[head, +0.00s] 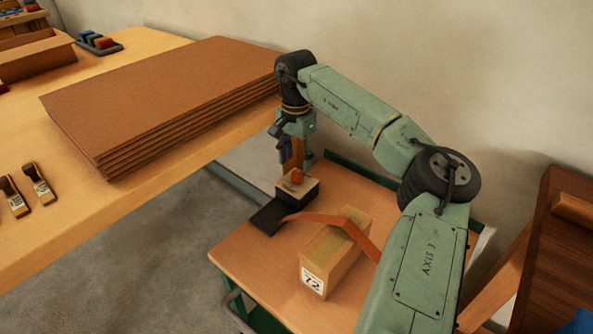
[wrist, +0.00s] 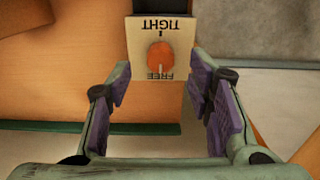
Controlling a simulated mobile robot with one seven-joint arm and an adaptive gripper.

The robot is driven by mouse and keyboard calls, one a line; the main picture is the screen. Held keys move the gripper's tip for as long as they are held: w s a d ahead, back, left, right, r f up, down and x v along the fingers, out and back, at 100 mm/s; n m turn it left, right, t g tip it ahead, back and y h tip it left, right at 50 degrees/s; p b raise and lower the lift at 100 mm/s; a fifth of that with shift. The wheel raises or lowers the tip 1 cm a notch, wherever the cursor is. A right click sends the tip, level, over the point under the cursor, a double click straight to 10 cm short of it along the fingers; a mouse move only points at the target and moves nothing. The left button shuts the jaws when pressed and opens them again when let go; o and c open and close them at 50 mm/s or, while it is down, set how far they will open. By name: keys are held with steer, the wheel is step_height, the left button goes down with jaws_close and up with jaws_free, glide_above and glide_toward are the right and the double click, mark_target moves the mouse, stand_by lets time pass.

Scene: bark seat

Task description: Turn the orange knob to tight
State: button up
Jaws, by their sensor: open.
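The orange knob (head: 297,176) sits on top of a pale block (head: 300,193) on the wooden tabletop. In the wrist view the knob (wrist: 160,57) is on a cream plate (wrist: 182,66). The plate reads TIGHT at the top and FREE at the bottom, both upside down. The knob's lower end reaches the FREE lettering; I cannot tell its pointer for sure. My gripper (head: 291,155) is above the block, pointing down. In the wrist view my gripper (wrist: 158,88) is open and empty, its purple pads apart on either side, below the knob in the picture.
An orange strap (head: 328,219) runs from the block over a cardboard box (head: 337,256) marked 72. A dark part (head: 267,218) juts from the block's front. A bench with stacked brown boards (head: 165,98) stands left. A wooden cabinet (head: 555,255) is at right.

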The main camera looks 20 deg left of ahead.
mark_target(296, 173)
step_height(296, 173, down, 5)
stand_by(0.3)
jaws_close()
stand_by(0.5)
